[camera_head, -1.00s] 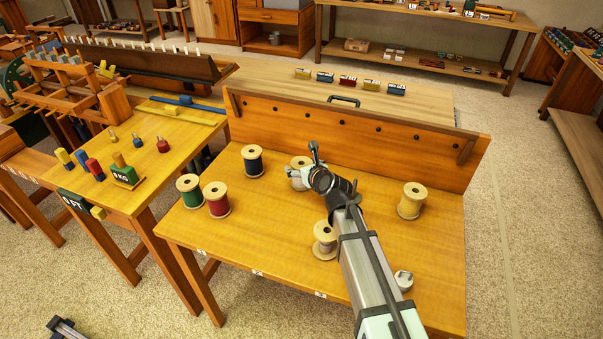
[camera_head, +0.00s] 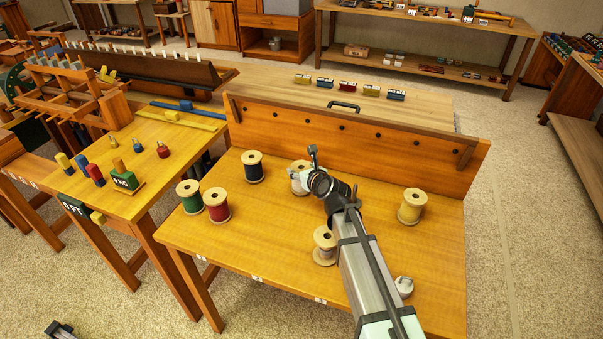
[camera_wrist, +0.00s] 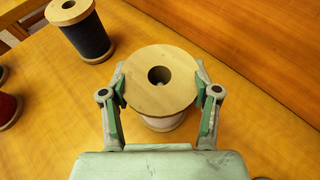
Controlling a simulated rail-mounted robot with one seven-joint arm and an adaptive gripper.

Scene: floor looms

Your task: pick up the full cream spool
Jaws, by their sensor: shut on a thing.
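My gripper (camera_wrist: 160,92) is shut on a pale spool (camera_wrist: 152,78), with one finger on each side just below its round wooden top. The pale winding shows under the top in the wrist view; the lower end is mostly hidden. In the head view this spool (camera_head: 297,183) is partly hidden by my wrist and appears upright at the table, near the back board. A pale spool (camera_head: 324,245) stands nearer the front, partly behind my arm.
A dark blue spool (camera_head: 252,167), a green spool (camera_head: 189,197) and a red spool (camera_head: 216,205) stand to the left of the held one. The wooden back board (camera_head: 350,140) rises behind. A small whitish object (camera_head: 404,287) lies right of my arm. The table's front left is clear.

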